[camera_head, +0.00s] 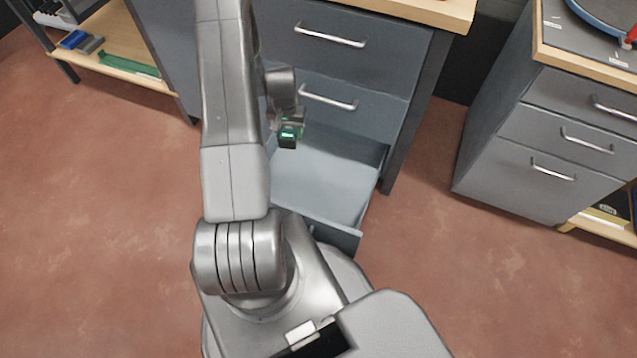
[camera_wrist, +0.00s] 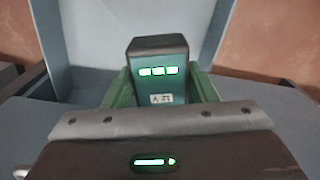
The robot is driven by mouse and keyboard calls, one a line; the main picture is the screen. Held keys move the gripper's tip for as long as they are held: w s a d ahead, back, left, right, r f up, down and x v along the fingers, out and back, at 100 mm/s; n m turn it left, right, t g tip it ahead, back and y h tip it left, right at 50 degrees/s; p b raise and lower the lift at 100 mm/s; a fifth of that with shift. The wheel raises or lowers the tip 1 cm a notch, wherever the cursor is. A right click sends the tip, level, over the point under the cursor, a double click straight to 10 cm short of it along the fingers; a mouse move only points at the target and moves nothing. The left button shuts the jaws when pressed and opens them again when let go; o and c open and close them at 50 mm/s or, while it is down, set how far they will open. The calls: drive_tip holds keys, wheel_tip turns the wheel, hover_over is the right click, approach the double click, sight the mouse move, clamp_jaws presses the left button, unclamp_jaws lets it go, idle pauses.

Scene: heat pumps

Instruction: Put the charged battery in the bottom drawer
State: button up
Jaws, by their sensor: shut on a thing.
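The battery (camera_wrist: 160,78) is a dark-topped block with a teal face, lit green bars and a small white label. In the head view the battery (camera_head: 288,137) shows small, with a green glow. My gripper (camera_wrist: 160,92) is shut on it, with a green finger at each side. The bottom drawer (camera_head: 325,185) is pulled out and looks empty where I see it. In the head view the gripper and battery appear over the drawer's back part, near the cabinet front. My arm hides the drawer's left side. The wrist view also shows the pale drawer interior (camera_wrist: 100,45) behind the battery.
The two drawers above, the top (camera_head: 330,40) and the middle (camera_head: 340,105), are shut. A second grey drawer cabinet (camera_head: 520,160) stands to the right, and a wooden shelf (camera_head: 110,65) to the upper left. The reddish floor (camera_head: 440,250) is clear around the open drawer.

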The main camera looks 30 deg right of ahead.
drive_tip(key=s+d+f+m+b, duration=0.1)
drive_tip(key=s+d+f+b, duration=0.35)
drive_tip(key=f, duration=0.45)
drive_tip(key=s+d+f+m+b, duration=0.25)
drive_tip(key=f+b, duration=0.25)
drive_tip(key=f, duration=0.4)
drive_tip(key=b, duration=0.3)
hover_over(320, 191)
drive_tip(key=shift+n, duration=0.35)
wheel_tip(320, 191, down, 10)
drive_tip(key=shift+w+r, duration=0.15)
drive_tip(key=shift+f, duration=0.2)
drive_tip(key=o, duration=1.2)
drive_tip(key=shift+r, duration=0.1)
wheel_tip(320, 191, up, 12)
drive_tip(key=p, duration=0.4)
drive_tip(key=shift+r, duration=0.1)
